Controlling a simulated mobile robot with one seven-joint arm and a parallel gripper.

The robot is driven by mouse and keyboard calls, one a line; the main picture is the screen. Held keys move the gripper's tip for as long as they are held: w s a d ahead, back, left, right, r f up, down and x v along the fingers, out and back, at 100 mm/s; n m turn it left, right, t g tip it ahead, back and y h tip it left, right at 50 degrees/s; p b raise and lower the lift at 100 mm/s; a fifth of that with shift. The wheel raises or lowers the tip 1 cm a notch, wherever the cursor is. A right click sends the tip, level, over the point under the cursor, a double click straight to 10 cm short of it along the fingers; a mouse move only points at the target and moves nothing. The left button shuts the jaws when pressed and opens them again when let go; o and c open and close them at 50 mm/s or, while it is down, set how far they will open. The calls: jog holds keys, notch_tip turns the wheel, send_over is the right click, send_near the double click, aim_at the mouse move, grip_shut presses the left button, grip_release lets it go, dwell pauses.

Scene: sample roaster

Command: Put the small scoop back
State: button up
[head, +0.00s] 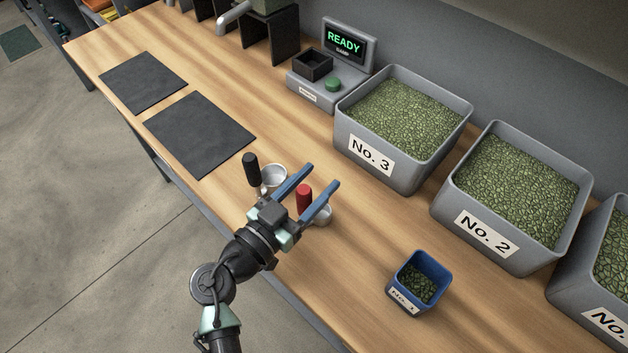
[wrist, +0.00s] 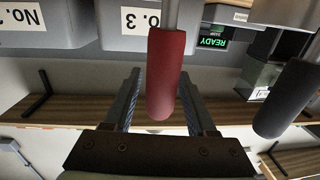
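A scoop with a red handle (head: 304,197) and a small pale metal cup (head: 322,216) is at the bench's front edge. Its red handle also shows large in the wrist view (wrist: 165,75). A second scoop with a black handle (head: 251,169) and a slightly larger-looking cup (head: 273,176) is just to its left; the black handle is at the right of the wrist view (wrist: 286,98). My gripper (head: 323,175) is open, its blue fingers spread with the upright red handle between them. I see no clear contact. The scoops' lower parts are partly hidden.
A small blue bin labelled No. 1 (head: 421,283) stands to the right. Large grey bins No. 3 (head: 383,163) and No. 2 (head: 487,237) line the back. A device reading READY (head: 334,80) and two dark mats (head: 199,134) are further left.

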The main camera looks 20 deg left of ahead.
dwell(0.3)
jog(key=shift+r+p, duration=0.25)
jog(key=shift+p, duration=0.1)
jog(key=b+v, duration=0.2)
jog(key=v, duration=1)
jog(key=shift+b, duration=0.3)
jog(key=w+d+r+t+y, duration=0.1)
jog(key=w+d+r, duration=0.3)
jog(key=w+r, duration=0.55)
jog(key=w+d+r+y, duration=0.1)
jog(key=w+d+r, duration=0.35)
jog(key=r, duration=0.75)
jog(key=s+d+r+n+t+y, duration=0.1)
jog(key=s+d+r+t, duration=0.1)
jog(key=r, duration=0.7)
jog(key=s+d+r+n+t, duration=0.1)
jog(key=s+d+r+t, duration=0.2)
jog(key=r, duration=0.6)
jog(key=s+d+r+n+t+y, duration=0.1)
jog(key=s+d+r+t, duration=0.2)
jog(key=r, duration=0.7)
jog(key=shift+s+d+t+y, duration=0.3)
jog(key=shift+d+t, duration=0.15)
jog(key=shift+t, duration=0.15)
